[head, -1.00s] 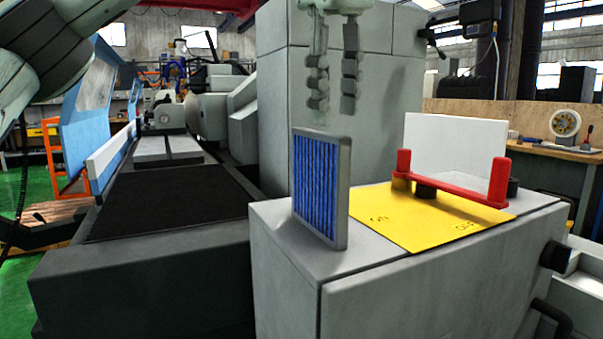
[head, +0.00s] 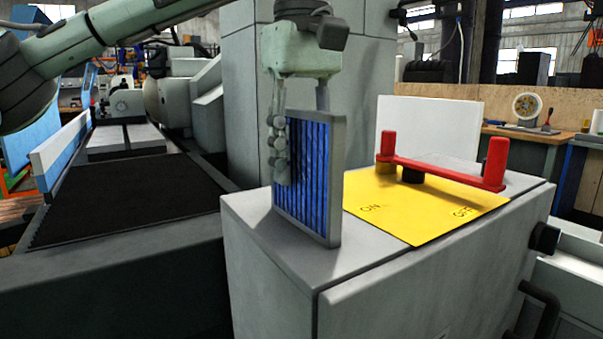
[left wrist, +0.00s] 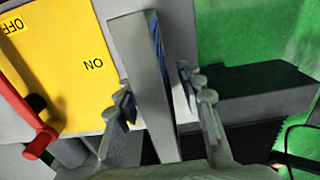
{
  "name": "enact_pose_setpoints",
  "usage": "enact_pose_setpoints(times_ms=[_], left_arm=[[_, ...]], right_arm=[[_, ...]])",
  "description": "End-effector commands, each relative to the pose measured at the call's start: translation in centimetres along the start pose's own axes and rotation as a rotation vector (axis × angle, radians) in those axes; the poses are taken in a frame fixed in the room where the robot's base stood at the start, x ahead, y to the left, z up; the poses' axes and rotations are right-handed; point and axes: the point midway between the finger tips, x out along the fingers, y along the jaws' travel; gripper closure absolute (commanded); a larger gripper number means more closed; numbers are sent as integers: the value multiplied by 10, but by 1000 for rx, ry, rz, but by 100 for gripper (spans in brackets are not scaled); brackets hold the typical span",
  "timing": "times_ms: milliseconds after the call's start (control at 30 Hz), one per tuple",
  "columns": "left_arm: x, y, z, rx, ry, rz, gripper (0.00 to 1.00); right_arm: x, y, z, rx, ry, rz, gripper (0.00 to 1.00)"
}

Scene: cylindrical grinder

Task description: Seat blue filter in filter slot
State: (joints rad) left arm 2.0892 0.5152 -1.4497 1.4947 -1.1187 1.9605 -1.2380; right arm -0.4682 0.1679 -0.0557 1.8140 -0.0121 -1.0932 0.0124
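The blue filter (head: 308,180), a pleated blue panel in a grey frame, stands upright on the grey cabinet top (head: 262,232). My left gripper (head: 300,150) has come down over it from above, one finger in front of the blue face and the other mostly hidden behind. In the left wrist view the filter (left wrist: 145,85) shows edge-on between the two fingers of the gripper (left wrist: 158,95). The fingers look spread, with a narrow gap at the right one. I cannot make out the filter slot. My right gripper is not in view.
A yellow plate (head: 425,208) marked ON and OFF lies right of the filter, with a red handle bar (head: 440,172) on it. A white panel (head: 432,128) stands behind. A tall grey housing (head: 235,105) rises behind the filter. The dark machine bed (head: 125,205) lies left.

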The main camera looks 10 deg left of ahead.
Motion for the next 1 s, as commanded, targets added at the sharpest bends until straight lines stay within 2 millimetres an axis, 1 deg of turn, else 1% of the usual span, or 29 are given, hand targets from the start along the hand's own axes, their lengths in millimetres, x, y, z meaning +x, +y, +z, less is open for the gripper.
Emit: enact_pose_setpoints(times_ms=[100, 200, 433, 467, 733, 767, 1000], left_arm=[[16, 0, 0, 0, 1, 0, 62], [24, 0, 0, -2, 1, 1, 62], [25, 0, 0, -1, 1, 2, 62], [25, 0, 0, -2, 1, 2, 65], [25, 0, 0, -2, 1, 2, 98], [25, 0, 0, -1, 1, 2, 100], [25, 0, 0, -2, 1, 3, 100]], right_arm=[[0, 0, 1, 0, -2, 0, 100], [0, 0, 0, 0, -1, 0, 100], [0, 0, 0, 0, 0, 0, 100], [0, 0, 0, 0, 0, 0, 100], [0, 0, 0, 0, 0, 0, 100], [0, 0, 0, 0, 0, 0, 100], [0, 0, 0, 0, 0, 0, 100]])
